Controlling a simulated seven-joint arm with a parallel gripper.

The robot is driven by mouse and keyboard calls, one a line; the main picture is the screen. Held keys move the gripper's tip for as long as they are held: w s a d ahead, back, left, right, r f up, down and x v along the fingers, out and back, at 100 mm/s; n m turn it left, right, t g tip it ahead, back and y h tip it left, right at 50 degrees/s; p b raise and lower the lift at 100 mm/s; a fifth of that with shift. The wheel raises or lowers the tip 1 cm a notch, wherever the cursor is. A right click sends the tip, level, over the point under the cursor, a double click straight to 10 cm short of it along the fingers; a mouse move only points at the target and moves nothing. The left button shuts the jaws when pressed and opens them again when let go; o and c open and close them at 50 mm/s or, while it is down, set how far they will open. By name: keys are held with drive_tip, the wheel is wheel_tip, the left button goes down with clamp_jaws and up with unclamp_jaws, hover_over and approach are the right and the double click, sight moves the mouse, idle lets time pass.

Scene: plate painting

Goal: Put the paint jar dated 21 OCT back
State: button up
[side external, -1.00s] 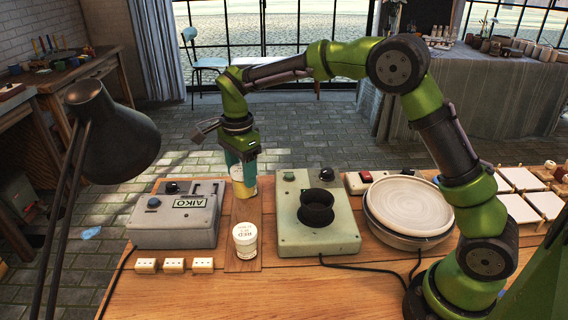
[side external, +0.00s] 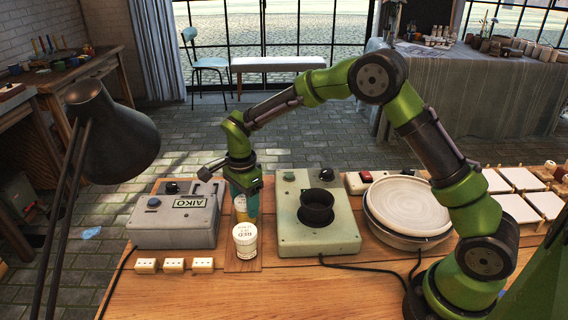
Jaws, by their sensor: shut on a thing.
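My gripper (side external: 245,202), with teal fingers, is shut on a jar with a yellow band (side external: 240,207). The fingers hide much of this jar, and its date cannot be read. It is just behind a white-lidded jar (side external: 245,241) marked RED, which stands upright on a narrow wooden board (side external: 245,265). The small print under RED is too small to read. I cannot tell whether the held jar touches the board or the RED jar.
A grey AIKO box (side external: 175,222) stands left of the board, and a pale green device with a black cup (side external: 317,207) stands right. Stacked plates (side external: 410,205) lie farther right. Small white blocks (side external: 174,264) and a black lamp (side external: 110,130) are at the front left.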

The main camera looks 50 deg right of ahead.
drive_tip(key=o, duration=1.2)
drive_tip(key=shift+f, duration=0.1)
drive_tip(key=s+d+r+n+t, duration=0.1)
drive_tip(key=s+r+n, duration=0.15)
drive_tip(key=r, duration=0.65)
drive_tip(key=s+d+r+n+t, duration=0.1)
drive_tip(key=s+r, duration=0.2)
drive_tip(key=r, duration=0.7)
drive_tip(key=s+d+n+t, duration=0.1)
drive_tip(key=s+n, duration=0.2)
drive_tip(key=s, duration=0.3)
drive_tip(key=s+d+n+t+y, duration=0.1)
drive_tip(key=s+n+t, duration=0.1)
drive_tip(key=s+n, duration=0.2)
drive_tip(key=s+n+t+y, duration=0.1)
drive_tip(key=s+n, duration=0.3)
drive_tip(key=s, duration=0.5)
drive_tip(key=shift+s+d+r+n+t, duration=0.3)
drive_tip(key=shift+d+r+t, duration=0.1)
drive_tip(key=shift+t, duration=0.2)
